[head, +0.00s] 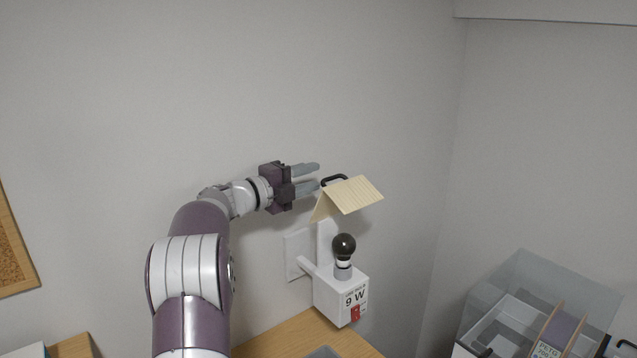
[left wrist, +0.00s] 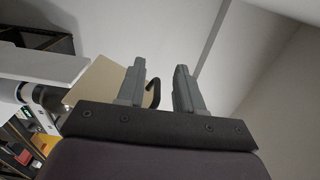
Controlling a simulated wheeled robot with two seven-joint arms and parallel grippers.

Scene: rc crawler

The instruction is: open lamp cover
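The lamp is a white wall-mounted box (head: 342,296) marked "9 W", with a dark round bulb (head: 344,246) upright on top and a red switch on its front. A cream ribbed lamp cover (head: 352,194) sits tilted above the bulb, with a black handle (head: 334,180) at its upper left. My left gripper (head: 318,177) is open and empty, just left of the handle. In the left wrist view the handle (left wrist: 153,93) shows in the gap between the fingers, closer to the left finger; contact cannot be told. The cover (left wrist: 98,80) lies left of the fingers there. My right gripper is not in view.
A wooden surface (head: 300,338) lies below the lamp. A clear bin (head: 520,275) with dividers stands at the lower right. A cork board (head: 14,245) hangs at the far left. The wall above the gripper is bare.

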